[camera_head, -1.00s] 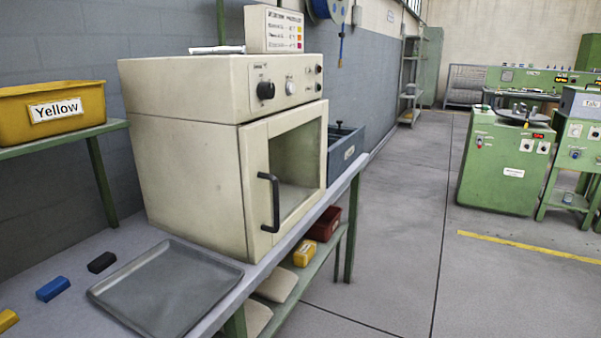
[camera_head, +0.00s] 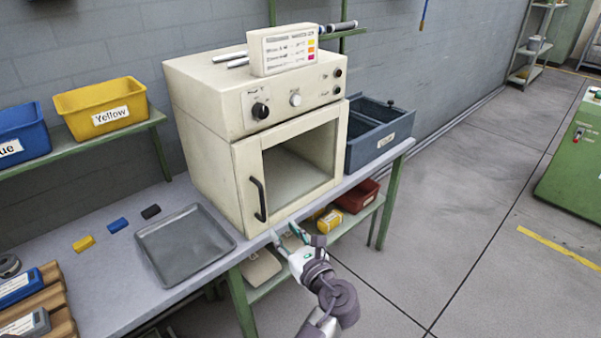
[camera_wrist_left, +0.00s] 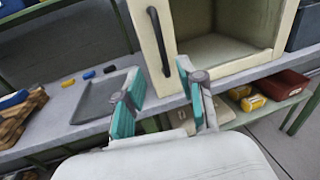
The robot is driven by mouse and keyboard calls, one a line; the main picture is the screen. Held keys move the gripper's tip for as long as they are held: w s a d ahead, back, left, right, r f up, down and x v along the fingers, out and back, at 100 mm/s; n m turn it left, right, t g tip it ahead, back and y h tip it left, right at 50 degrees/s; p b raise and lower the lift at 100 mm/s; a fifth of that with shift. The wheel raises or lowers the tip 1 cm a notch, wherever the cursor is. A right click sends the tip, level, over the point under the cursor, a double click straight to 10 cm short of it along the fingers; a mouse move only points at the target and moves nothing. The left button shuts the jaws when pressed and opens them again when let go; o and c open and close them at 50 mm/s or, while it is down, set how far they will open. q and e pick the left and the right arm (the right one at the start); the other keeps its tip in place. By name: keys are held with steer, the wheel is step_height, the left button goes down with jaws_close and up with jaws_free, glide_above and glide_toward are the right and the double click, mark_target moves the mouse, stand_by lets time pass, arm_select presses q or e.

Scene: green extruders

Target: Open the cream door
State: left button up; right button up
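The cream door (camera_head: 241,183) is the framed, windowed front of a cream oven (camera_head: 200,120) on the workbench, and it looks shut. Its black handle (camera_head: 258,199) stands upright on the door's left side. In the left wrist view the handle (camera_wrist_left: 159,41) is ahead of and above the fingers. My left gripper (camera_head: 289,236) is open and empty, in front of the bench edge, below and to the right of the handle, apart from it. In the left wrist view its two teal-padded fingers (camera_wrist_left: 165,105) are spread. My right gripper is not in view.
A grey tray (camera_head: 185,246) lies on the bench left of the oven. A blue-grey bin (camera_head: 378,135) stands right of it. A red bin (camera_head: 357,196) and yellow items sit on the lower shelf (camera_head: 262,287). The floor right of the bench is clear.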

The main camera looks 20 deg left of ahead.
mark_target(262, 195)
arm_select(q)
steer(key=shift+m+y, duration=0.3)
steer(key=shift+y, duration=0.1)
steer(key=x, duration=0.4)
steer(key=r+p+x, duration=0.1)
steer(key=x, duration=0.4)
steer(key=r+p+x, duration=0.1)
steer(key=x, duration=0.3)
steer(key=shift+w+a+r, duration=0.15)
steer(key=shift+w+a, duration=0.05)
steer(key=shift+w, duration=0.2)
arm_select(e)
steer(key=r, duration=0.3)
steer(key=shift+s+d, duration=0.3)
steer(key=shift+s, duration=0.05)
arm_select(q)
steer(key=shift+c, duration=0.2)
jaws_close()
